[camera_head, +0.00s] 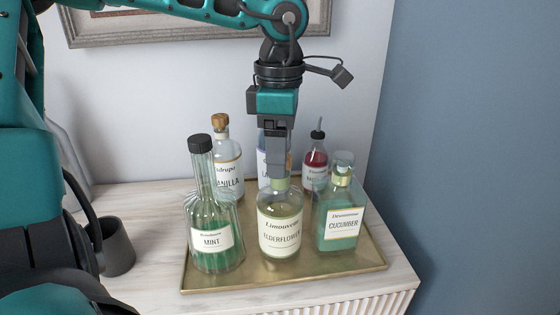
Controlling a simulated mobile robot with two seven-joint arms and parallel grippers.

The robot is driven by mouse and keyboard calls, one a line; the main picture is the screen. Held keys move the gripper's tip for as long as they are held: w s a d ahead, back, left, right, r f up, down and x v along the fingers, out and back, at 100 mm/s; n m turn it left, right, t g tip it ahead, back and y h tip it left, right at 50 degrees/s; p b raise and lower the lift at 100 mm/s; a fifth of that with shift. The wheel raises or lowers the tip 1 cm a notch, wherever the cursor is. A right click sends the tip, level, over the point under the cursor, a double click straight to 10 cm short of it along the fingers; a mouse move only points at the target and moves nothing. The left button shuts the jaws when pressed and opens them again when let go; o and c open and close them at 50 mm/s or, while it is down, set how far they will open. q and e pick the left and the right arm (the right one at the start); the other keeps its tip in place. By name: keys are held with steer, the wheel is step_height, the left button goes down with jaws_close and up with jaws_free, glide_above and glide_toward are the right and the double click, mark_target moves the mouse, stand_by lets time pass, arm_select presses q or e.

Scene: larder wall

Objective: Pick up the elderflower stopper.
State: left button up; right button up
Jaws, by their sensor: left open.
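The elderflower bottle (280,228) stands upright at the front middle of the brass tray, with pale green liquid and a white label. My left gripper (278,172) points straight down over its neck from above. Its jaws are open, and the fingers come down at the top of the bottle. The stopper itself is hidden behind the fingers; only a yellow-green piece of the neck (281,184) shows below them. I cannot tell whether the fingers touch it. My right gripper is not in view.
A brass tray (235,281) holds the mint bottle (211,240) on the left, the cucumber bottle (340,222) on the right, and vanilla (226,166), a partly hidden bottle (262,170) and a red bottle (316,165) behind. A dark cup (117,247) stands left. A wall rises behind.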

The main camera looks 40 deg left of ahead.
arm_select(q)
steer(key=shift+f, duration=0.1)
steer(key=c, duration=1.1)
steer(key=shift+c, duration=0.2)
